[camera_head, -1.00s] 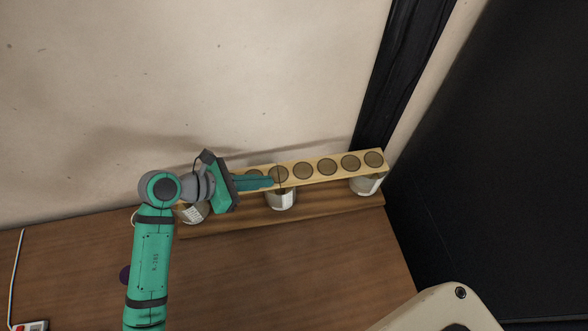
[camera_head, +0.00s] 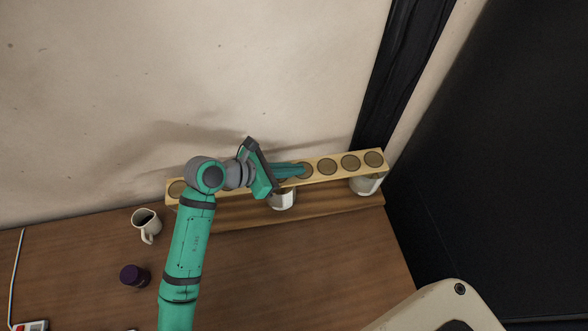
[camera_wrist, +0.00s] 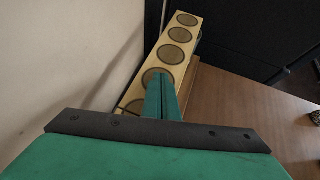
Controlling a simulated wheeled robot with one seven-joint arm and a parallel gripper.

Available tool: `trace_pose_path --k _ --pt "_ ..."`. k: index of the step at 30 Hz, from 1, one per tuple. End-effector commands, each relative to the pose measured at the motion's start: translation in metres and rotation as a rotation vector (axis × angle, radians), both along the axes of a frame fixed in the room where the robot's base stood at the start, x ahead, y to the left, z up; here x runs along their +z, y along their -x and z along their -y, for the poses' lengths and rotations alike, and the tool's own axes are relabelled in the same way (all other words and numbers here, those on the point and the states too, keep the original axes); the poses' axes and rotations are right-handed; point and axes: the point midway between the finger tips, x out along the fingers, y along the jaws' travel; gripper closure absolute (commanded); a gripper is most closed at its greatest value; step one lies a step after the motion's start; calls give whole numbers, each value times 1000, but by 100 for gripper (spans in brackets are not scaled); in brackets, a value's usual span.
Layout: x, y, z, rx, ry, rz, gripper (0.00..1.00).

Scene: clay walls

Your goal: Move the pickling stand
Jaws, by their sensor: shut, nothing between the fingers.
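The pickling stand (camera_head: 339,167) is a long pale wooden bar with a row of round dark discs along its top. It lies along the wall at the back of the brown table, and it also shows in the wrist view (camera_wrist: 172,52). Labelled jars stand under it, one near the middle (camera_head: 283,200) and one at the right end (camera_head: 367,184). My gripper (camera_head: 302,170) is shut and empty, over the middle of the bar and pointing right along it. In the wrist view its fingers cover part of the bar; I cannot tell if they touch it.
A white mug (camera_head: 146,224) and a dark purple jar (camera_head: 134,275) stand on the table (camera_head: 300,270) to the left of my arm. A black post (camera_head: 395,80) rises just behind the stand's right end. The table in front of the stand is clear.

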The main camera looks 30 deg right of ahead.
Motion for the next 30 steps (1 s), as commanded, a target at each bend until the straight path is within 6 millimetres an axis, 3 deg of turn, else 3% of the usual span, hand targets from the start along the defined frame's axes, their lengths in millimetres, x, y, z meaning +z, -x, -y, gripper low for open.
trace_pose_path --k 1,6,15,23,30 --pt "-10 1 0 -5 -22 -12 100" --pt "-11 1 -4 -3 -24 -14 100" --pt "-11 -1 -32 0 -26 -13 100" --pt "-10 -2 -33 3 -26 -12 100" --pt "4 -2 -32 0 -25 -10 100"
